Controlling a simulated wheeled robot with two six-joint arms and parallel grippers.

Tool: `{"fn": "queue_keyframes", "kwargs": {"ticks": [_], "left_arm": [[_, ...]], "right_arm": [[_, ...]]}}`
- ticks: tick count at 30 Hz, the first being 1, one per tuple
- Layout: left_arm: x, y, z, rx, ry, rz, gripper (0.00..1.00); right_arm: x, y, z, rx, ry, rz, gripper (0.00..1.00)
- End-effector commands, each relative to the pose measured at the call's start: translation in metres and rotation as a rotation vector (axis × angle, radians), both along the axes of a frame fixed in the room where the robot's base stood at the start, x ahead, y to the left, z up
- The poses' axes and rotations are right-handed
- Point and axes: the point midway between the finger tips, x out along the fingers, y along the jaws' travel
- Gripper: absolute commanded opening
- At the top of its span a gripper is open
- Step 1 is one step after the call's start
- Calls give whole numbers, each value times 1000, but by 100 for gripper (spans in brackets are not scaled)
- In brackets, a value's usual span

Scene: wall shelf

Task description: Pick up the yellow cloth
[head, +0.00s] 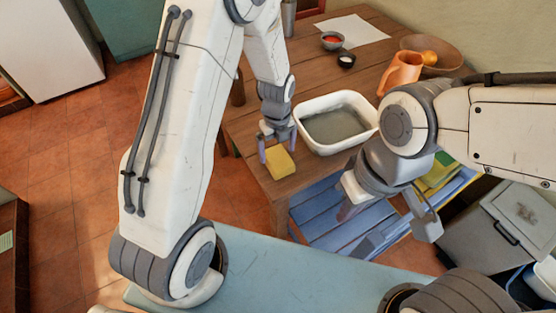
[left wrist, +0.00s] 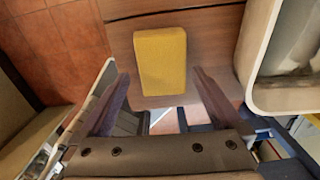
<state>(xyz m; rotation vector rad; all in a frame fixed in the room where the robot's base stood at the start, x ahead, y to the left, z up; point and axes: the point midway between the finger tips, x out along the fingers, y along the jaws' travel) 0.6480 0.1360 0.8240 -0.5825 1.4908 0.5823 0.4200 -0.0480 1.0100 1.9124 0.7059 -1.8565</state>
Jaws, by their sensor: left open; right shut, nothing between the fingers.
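The yellow cloth (head: 281,164), a small folded block, lies on the wooden table near its front left corner. It shows whole in the left wrist view (left wrist: 160,58). My left gripper (head: 277,146) is open and empty, pointing down at the cloth's far side in the head view. In the left wrist view its fingers (left wrist: 161,80) are spread to either side of the cloth's near end; I cannot tell how high they are above the table. My right gripper (head: 350,209) is shut and empty, over the blue slatted surface in front of the table.
A white basin (head: 312,139) stands just right of the cloth. An orange jug (head: 400,73), a wooden bowl (head: 443,62), small bowls and white paper (head: 350,30) are farther back. Green and yellow items (head: 437,175) lie right, near a grey bin (head: 500,235).

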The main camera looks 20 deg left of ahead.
Motion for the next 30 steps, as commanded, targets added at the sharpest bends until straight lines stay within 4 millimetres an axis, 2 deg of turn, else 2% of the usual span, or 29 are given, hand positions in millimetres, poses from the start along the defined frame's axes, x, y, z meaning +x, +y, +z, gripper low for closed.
{"fn": "queue_keyframes", "kwargs": {"ticks": [7,16,17,21,22,30], "left_arm": [[0,-1,-36,0,3,1,100],[1,-2,-41,0,0,0,100],[1,-2,-41,0,0,0,92],[1,-2,-41,0,0,0,39],[1,-2,-41,0,0,0,33],[1,-2,-39,-1,-1,0,33]], "right_arm": [[0,0,4,0,0,0,0],[0,0,4,0,0,0,0],[0,0,4,0,0,0,0],[0,0,4,0,0,0,0],[0,0,4,0,0,0,0],[0,0,4,0,0,0,0]]}}
